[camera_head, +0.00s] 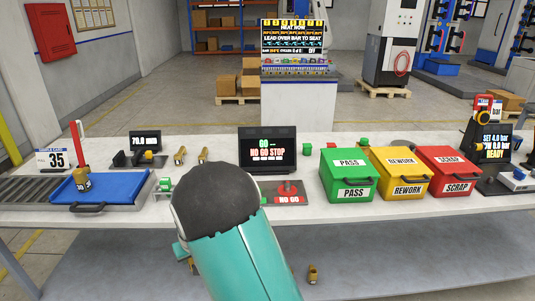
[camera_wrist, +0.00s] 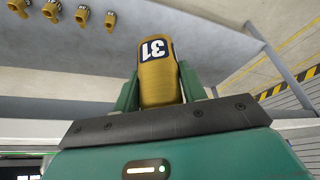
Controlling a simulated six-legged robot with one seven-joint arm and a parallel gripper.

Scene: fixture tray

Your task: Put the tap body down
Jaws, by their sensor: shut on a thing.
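My gripper (camera_wrist: 158,82) is shut on a brass-coloured tap body (camera_wrist: 158,75) in the wrist view. Its green fingers press on both sides of it. A dark label on the tap body shows 31, turned over in the picture. In the head view my own arm hides most of the gripper. Other brass tap bodies lie on the bench at the left (camera_head: 180,155) and (camera_head: 203,154). One more tap body (camera_head: 83,181) stands on the blue tray (camera_head: 118,184). Another lies low, below the bench top (camera_head: 313,273).
Several brass parts (camera_wrist: 82,14) lie on a grey surface in the wrist view. The bench (camera_head: 240,215) carries a go/no-go screen (camera_head: 267,147), a red NO GO fixture (camera_head: 288,190), and green PASS (camera_head: 347,175), yellow REWORK (camera_head: 400,172) and red SCRAP (camera_head: 449,170) boxes.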

